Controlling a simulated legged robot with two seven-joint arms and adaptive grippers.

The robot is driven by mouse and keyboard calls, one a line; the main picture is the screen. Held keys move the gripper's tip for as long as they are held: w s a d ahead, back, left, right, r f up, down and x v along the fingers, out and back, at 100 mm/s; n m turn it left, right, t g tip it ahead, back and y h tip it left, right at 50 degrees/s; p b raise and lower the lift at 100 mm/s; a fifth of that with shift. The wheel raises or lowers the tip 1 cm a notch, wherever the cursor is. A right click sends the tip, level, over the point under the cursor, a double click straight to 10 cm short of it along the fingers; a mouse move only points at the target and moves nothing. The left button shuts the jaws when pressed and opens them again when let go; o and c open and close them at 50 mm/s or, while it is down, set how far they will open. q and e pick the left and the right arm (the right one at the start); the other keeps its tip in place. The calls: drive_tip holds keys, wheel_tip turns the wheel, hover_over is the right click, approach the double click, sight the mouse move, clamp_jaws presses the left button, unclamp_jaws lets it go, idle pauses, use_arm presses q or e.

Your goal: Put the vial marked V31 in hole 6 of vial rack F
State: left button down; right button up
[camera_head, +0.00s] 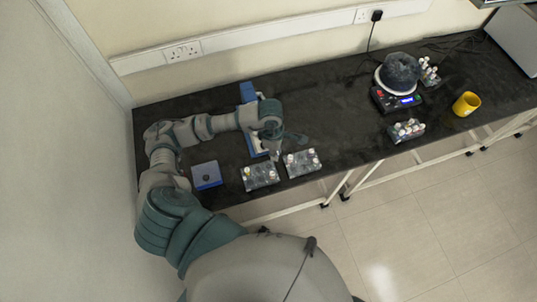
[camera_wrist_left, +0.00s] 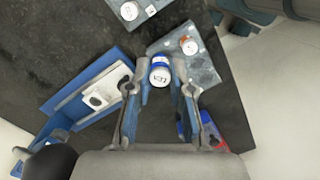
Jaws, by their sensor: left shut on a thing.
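My left gripper (camera_head: 274,156) reaches down from above, beside the two grey vial racks near the bench's front edge. In the left wrist view the gripper (camera_wrist_left: 160,88) is shut on a vial (camera_wrist_left: 160,72) with a white top and a blue band; its marking is too small to read. The left rack (camera_head: 260,180) and the right rack (camera_head: 304,167) each hold a few capped vials. One grey rack (camera_wrist_left: 208,68) lies just beyond the held vial in the wrist view. Rack letters and hole numbers cannot be read. My right gripper is not in view.
A blue box (camera_head: 207,175) stands left of the racks and a blue-and-white stand (camera_head: 248,93) behind the gripper. Further right are a device with a blue display (camera_head: 398,102), another rack of vials (camera_head: 406,131) and a yellow mug (camera_head: 466,104). The bench between is mostly clear.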

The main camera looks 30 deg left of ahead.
use_arm(q)
drive_tip(key=shift+n, duration=0.9)
drive_tip(key=s+a+f, duration=0.1)
drive_tip(key=a+f+b, duration=0.1)
drive_tip(key=f, duration=0.1)
drive_tip(key=shift+s+a, duration=0.1)
drive_tip(key=shift+s, duration=0.3)
drive_tip(key=shift+d+f+b, duration=0.3)
drive_tip(key=shift+f, duration=0.3)
drive_tip(key=shift+d+f, duration=0.1)
drive_tip(key=shift+f, duration=0.05)
drive_tip(key=shift+f+b, duration=0.3)
drive_tip(key=shift+a+f, duration=0.2)
drive_tip(key=shift+a, duration=0.25)
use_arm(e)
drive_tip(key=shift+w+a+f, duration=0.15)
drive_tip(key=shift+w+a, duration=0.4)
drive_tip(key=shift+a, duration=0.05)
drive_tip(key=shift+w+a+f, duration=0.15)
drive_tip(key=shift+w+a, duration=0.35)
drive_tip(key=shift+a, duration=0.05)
use_arm(q)
drive_tip(key=shift+d+r, duration=0.1)
drive_tip(key=shift+d, duration=0.35)
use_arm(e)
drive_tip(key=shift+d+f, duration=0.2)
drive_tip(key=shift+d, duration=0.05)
